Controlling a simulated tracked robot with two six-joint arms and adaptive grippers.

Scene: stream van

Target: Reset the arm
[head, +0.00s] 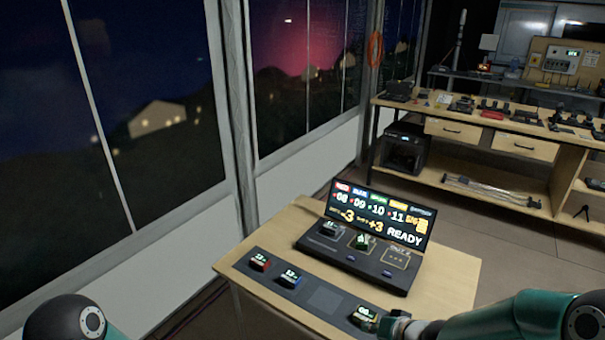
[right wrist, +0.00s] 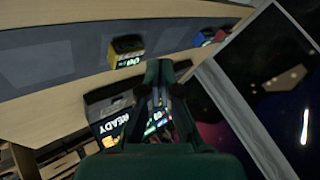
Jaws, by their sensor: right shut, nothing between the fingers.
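My right gripper (head: 400,327) is low in the head view, beside a dark block with a lit number (head: 364,317) at the near end of the dark strip. I cannot tell from the head view whether they touch. In the right wrist view the fingers (right wrist: 160,88) are together and empty, and the block, yellow-sided (right wrist: 127,51), stands apart from them on the strip. My left arm (head: 70,320) shows only a rounded joint at the bottom left; its gripper is out of view.
The table (head: 453,278) holds a console (head: 375,267) with a lit screen (head: 381,217) reading READY. Two blocks sit on the console. A red block (head: 259,262) and a blue block (head: 290,277) stand on the strip (head: 323,299). A workbench (head: 470,128) stands behind; windows are left.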

